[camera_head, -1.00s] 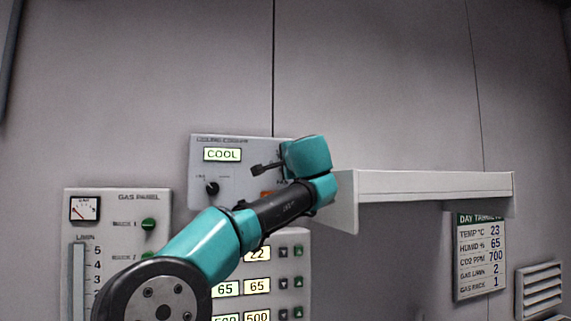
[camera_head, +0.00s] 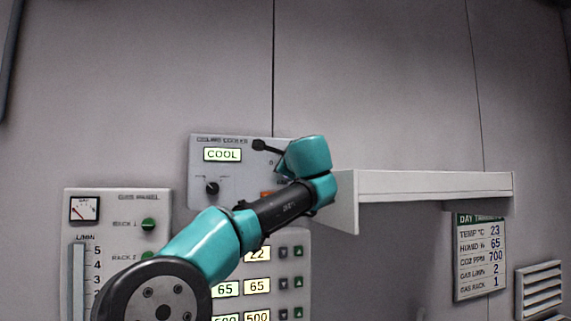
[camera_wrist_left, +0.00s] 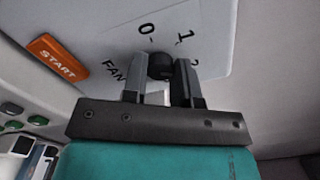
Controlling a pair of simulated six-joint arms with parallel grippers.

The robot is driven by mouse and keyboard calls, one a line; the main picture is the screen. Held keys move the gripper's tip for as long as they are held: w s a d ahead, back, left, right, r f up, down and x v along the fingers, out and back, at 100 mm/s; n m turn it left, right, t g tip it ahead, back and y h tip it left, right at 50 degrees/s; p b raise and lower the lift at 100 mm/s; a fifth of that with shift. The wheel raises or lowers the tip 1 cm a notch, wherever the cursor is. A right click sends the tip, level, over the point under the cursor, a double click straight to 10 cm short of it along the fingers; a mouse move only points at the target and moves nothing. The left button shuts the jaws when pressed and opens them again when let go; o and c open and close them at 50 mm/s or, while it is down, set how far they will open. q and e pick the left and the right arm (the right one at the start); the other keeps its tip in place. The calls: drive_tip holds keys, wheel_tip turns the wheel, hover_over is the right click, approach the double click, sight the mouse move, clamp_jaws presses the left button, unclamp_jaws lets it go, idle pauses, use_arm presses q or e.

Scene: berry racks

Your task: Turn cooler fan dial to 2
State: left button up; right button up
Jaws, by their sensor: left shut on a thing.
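The cooler panel (camera_head: 235,155) on the wall reads COOL on its display. In the left wrist view the black fan dial (camera_wrist_left: 161,66) sits on the panel (camera_wrist_left: 105,45) below the marks 0 and 1, with part of a further mark at the right. The word FAN is beside it. My left gripper (camera_wrist_left: 161,75) is shut on the dial, one finger on each side. Where the dial points cannot be told. In the head view my left wrist (camera_head: 307,155) covers the dial. My right gripper is in neither view.
An orange START button (camera_wrist_left: 58,59) is left of the dial. A small black knob (camera_head: 212,188) is under the display. A white shelf (camera_head: 430,186) juts out right of my wrist. The gas panel (camera_head: 120,215) and a setpoint panel (camera_head: 290,268) are lower.

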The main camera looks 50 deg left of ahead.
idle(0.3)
use_arm(q)
drive_tip(key=o, duration=0.9)
drive_tip(key=shift+o, duration=0.2)
drive_tip(key=shift+d, duration=0.1)
drive_tip(key=v, duration=1.7)
drive_tip(key=shift+s, duration=0.15)
drive_tip(key=shift+d, duration=0.15)
